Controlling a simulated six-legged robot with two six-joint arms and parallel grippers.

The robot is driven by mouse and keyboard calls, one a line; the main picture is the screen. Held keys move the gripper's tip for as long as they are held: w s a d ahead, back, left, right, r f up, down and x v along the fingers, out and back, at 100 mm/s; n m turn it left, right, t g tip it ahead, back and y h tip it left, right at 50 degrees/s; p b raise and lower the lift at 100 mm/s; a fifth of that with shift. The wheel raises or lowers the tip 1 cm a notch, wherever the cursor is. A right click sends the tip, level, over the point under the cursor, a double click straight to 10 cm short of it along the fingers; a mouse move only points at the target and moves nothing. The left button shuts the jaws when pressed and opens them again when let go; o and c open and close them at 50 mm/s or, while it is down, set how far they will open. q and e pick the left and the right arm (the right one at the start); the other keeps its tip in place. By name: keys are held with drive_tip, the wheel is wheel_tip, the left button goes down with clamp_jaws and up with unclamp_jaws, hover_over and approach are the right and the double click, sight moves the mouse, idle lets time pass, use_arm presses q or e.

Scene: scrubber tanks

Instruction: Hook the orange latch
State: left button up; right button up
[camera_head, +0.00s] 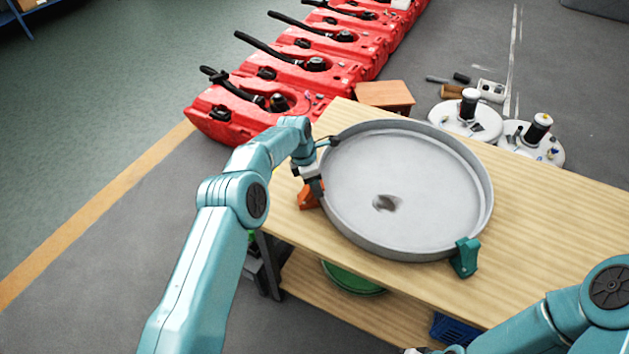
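The orange latch (307,198) sits at the left rim of a large round grey pan (450,190) on the wooden table. A green latch (465,257) is at the pan's lower right rim. My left gripper (315,186) is right at the orange latch, pointing down from above and covering part of it. Its fingers are small and dark here, so I cannot tell whether they are closed on the latch. My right arm comes in at the lower right, low by the table's front edge. Only a sliver of its gripper end shows at the bottom edge of the picture.
The wooden table (560,230) is bare right of the pan. Its lower shelf (310,290) holds a green round thing (352,279) and a blue crate (455,330). Red tanks (290,70) line up behind. Two white round lids (478,130) lie beyond the far edge.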

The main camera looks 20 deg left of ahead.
sight(303, 193)
use_arm(q)
drive_tip(key=b+v, duration=0.1)
drive_tip(key=v, duration=1.5)
drive_tip(key=shift+r+b, duration=0.2)
drive_tip(key=shift+b, duration=0.15)
drive_tip(key=shift+s+f, duration=0.1)
drive_tip(key=shift+s, duration=0.05)
